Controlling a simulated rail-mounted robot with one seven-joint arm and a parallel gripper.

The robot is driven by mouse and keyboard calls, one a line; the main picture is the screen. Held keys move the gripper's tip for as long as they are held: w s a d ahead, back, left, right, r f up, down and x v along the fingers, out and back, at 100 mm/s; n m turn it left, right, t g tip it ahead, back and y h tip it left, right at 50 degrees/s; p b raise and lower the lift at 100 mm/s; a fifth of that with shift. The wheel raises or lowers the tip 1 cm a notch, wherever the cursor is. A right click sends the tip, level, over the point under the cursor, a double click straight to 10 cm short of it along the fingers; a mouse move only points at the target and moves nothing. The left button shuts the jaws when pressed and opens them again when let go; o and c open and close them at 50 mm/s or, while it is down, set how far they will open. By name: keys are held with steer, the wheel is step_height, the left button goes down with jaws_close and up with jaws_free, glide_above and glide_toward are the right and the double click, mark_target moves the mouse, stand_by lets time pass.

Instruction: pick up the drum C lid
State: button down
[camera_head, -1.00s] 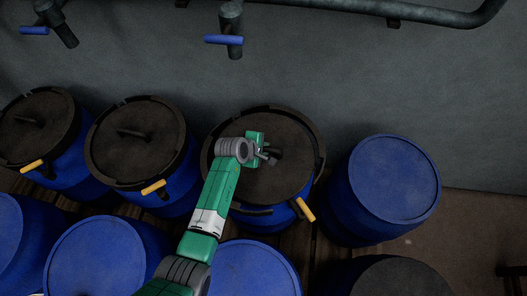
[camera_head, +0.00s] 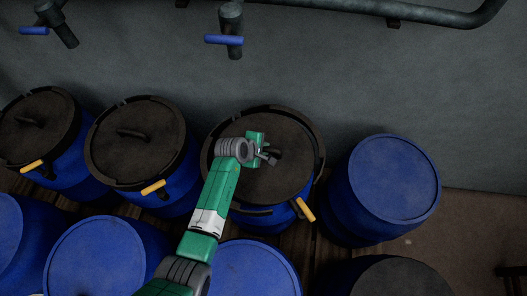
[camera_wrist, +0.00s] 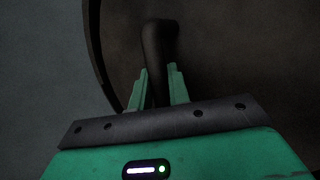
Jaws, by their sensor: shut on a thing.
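The dark brown lid (camera_head: 285,185) lies on the blue drum in the back row, third from the left; I take it as the drum C lid, though no label shows. My gripper (camera_head: 268,155) is over the middle of this lid at its handle. In the wrist view, the lid (camera_wrist: 240,60) fills the right side. Its dark bar handle (camera_wrist: 157,50) runs down between the two green fingers of my gripper (camera_wrist: 159,85), which are shut on it. The lid appears to sit within the dark rim ring (camera_head: 318,150). My wrist hides part of the lid's left side.
Two similar lidded drums (camera_head: 135,135) (camera_head: 38,125) stand to the left. A closed blue drum (camera_head: 395,180) stands close on the right, and more drums (camera_head: 110,260) stand in front. A yellow lever (camera_head: 305,209) sticks out at the drum's front. A pipe with blue-handled valves (camera_head: 224,39) is on the wall.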

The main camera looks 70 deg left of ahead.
step_height(320, 180, up, 10)
steer(key=p, duration=0.2)
steer(key=shift+p, duration=0.35)
